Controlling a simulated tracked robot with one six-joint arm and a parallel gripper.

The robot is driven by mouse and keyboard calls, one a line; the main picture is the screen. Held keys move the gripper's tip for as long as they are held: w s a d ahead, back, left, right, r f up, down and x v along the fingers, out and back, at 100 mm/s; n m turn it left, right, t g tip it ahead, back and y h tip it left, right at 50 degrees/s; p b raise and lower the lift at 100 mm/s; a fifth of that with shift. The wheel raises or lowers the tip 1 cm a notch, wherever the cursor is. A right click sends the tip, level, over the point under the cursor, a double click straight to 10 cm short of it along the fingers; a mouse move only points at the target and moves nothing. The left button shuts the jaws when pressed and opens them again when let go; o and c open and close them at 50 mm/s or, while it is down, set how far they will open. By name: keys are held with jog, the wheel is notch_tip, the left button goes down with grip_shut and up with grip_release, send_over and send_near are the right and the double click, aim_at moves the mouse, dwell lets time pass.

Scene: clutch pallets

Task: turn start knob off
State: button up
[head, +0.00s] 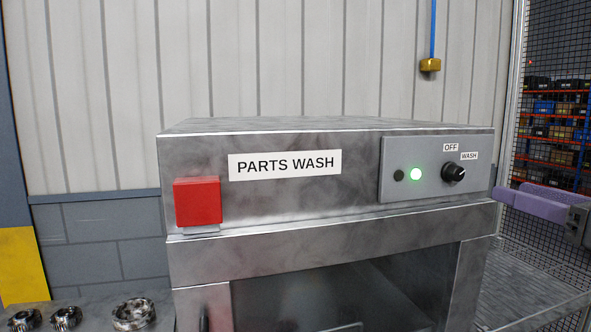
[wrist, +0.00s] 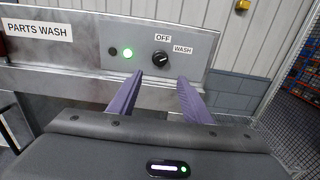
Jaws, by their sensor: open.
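The start knob (head: 453,172) is a small black dial on the grey control panel (head: 437,194) of the parts washer. Labels OFF and WASH sit above it and to its upper right. Its pale mark appears turned toward WASH. The knob also shows in the wrist view (wrist: 161,58). A green lamp (head: 415,174) glows left of it, beside a dark lamp (head: 399,175). My gripper (wrist: 160,77) has two purple fingers, spread apart and empty. In the wrist view, the knob appears just beyond and between the fingertips, apart from them. In the head view, the fingers enter from the right.
The steel parts washer (head: 330,250) has a red block (head: 198,202) on its left front and an open bay below. Metal gears (head: 134,314) lie at the lower left. A mesh fence (head: 552,60) stands at the right. The space in front of the panel looks clear.

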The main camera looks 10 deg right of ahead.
aim_at(460, 177)
jog(key=shift+w+a, duration=0.2)
jog(key=shift+w, duration=6.35)
jog(key=shift+c, duration=0.3)
jog(key=c, duration=0.8)
jog(key=shift+c, duration=0.2)
jog(key=shift+n, duration=0.4)
jog(key=n, duration=1.1)
